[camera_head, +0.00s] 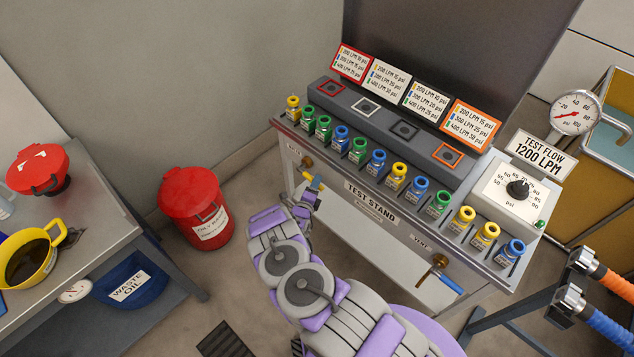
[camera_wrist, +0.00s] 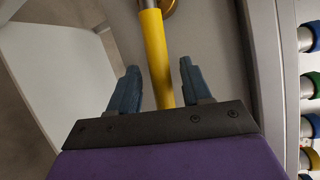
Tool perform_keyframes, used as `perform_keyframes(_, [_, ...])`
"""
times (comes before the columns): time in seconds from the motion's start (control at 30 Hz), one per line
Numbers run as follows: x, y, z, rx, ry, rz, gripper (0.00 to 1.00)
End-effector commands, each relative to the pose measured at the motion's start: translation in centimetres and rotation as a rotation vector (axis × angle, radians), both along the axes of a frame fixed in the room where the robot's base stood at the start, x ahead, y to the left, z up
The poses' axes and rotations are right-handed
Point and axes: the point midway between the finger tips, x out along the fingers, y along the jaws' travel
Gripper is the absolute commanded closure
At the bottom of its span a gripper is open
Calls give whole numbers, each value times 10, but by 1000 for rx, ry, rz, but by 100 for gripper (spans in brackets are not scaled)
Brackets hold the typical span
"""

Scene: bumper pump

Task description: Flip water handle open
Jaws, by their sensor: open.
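A yellow lever handle (camera_head: 315,181) sits on a brass valve (camera_head: 307,161) on the front of the test stand (camera_head: 345,200), left of the "TEST STAND" label. In the wrist view the yellow handle (camera_wrist: 156,55) runs down between the two blue fingers, with a grey metal part at its upper end. My gripper (camera_wrist: 158,72) is open around the handle, with a gap visible on both sides. In the head view my gripper (camera_head: 304,197) is at the handle, and my wrist partly hides it. Any label beside this valve is not readable.
A second brass valve with a blue handle (camera_head: 446,282), marked "VENT", is on the right of the stand front. Several coloured fittings (camera_head: 398,173) line the stand top. A red bin (camera_head: 196,215) stands left of my arm, and a bench (camera_head: 90,220) is further left.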

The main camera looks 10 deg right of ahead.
Motion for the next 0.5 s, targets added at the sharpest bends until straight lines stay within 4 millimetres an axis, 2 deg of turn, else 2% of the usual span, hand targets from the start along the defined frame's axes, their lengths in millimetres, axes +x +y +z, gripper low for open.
perform_keyframes(0.2, [18,-10,-4,2,0,0,52])
perform_keyframes(0.5, [23,-14,-4,-1,2,0,52])
